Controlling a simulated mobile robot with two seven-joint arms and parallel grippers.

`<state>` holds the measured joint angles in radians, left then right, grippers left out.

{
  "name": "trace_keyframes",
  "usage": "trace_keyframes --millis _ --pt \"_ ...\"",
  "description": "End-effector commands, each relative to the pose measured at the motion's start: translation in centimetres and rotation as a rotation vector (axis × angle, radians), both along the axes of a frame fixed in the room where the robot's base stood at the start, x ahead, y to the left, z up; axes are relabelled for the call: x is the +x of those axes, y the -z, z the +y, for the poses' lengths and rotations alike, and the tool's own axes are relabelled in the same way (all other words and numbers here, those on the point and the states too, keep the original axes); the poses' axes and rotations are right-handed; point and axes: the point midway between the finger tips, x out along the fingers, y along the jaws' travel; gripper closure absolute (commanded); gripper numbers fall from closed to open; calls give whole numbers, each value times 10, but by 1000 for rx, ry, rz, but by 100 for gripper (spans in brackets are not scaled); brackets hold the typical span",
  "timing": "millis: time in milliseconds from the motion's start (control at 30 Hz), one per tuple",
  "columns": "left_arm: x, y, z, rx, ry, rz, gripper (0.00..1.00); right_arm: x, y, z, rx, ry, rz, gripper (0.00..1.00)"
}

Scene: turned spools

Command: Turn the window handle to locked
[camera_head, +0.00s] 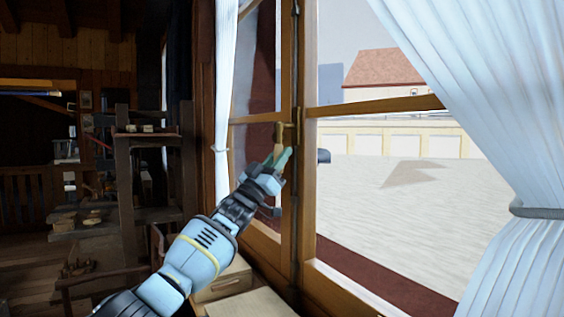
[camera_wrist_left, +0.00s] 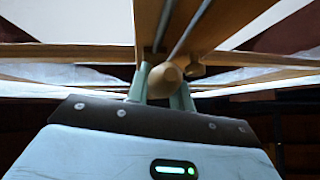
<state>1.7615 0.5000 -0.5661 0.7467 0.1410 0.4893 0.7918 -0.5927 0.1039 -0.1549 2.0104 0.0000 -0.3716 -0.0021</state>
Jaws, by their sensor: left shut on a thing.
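The window handle (camera_head: 279,131) is a small brass-coloured lever on the middle upright of the wooden window (camera_head: 309,190). In the head view its upper part shows above my left gripper (camera_head: 280,153), and its lower part is hidden. In the left wrist view the rounded end of the handle (camera_wrist_left: 163,78) sits between the two pale green fingers of my left gripper (camera_wrist_left: 162,88). The gripper is shut on the handle. The handle's exact angle is hard to tell. My right gripper is not in view.
White curtains hang at the left (camera_head: 224,80) and right (camera_head: 500,110) of the window. Below the sill is a pale wooden box or drawer (camera_head: 228,280). Dark wooden shelving (camera_head: 122,180) stands at the left. A courtyard shows through the panes.

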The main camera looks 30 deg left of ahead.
Motion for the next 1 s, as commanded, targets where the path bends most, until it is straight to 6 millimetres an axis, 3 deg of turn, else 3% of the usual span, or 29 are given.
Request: trace_keyframes --millis 533,567,700,1000 --pt "2 5 0 24 -2 -4 100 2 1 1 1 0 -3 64" --pt "2 5 0 24 -2 -4 75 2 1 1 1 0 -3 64" --pt "2 3 0 22 -1 -6 57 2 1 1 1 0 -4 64" --pt "1 2 1 19 0 -9 56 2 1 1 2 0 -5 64"
